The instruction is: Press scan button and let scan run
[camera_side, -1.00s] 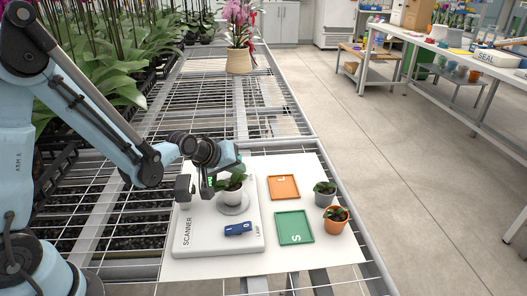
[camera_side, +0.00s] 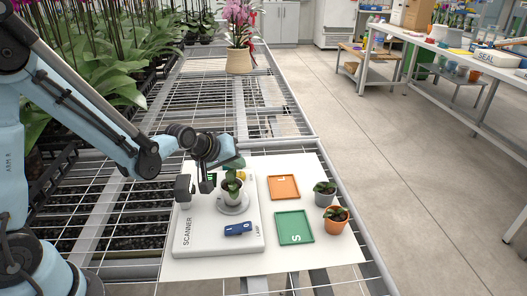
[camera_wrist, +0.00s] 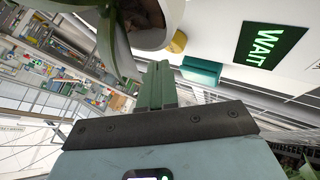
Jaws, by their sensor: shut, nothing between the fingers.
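The white scanner (camera_side: 218,241) lies on a white sheet on the mesh bench. A plant in a white pot (camera_side: 231,194) stands on its round plate (camera_side: 233,209). In the wrist view a dark green screen (camera_wrist: 262,45) reads WAIT, with a round yellow button (camera_wrist: 177,42) nearby. The white pot (camera_wrist: 158,22) is at the top of that view. My gripper (camera_side: 236,164) is shut and empty, above and behind the potted plant. Its fingers (camera_wrist: 157,85) appear apart from the button in the wrist view; the exact gap is unclear.
A blue device (camera_side: 238,229) lies on the scanner near the LAMP label. An orange tray (camera_side: 284,187) and a green tray (camera_side: 294,228) lie to the right. Beyond them are plants in a grey pot (camera_side: 325,197) and an orange pot (camera_side: 335,224).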

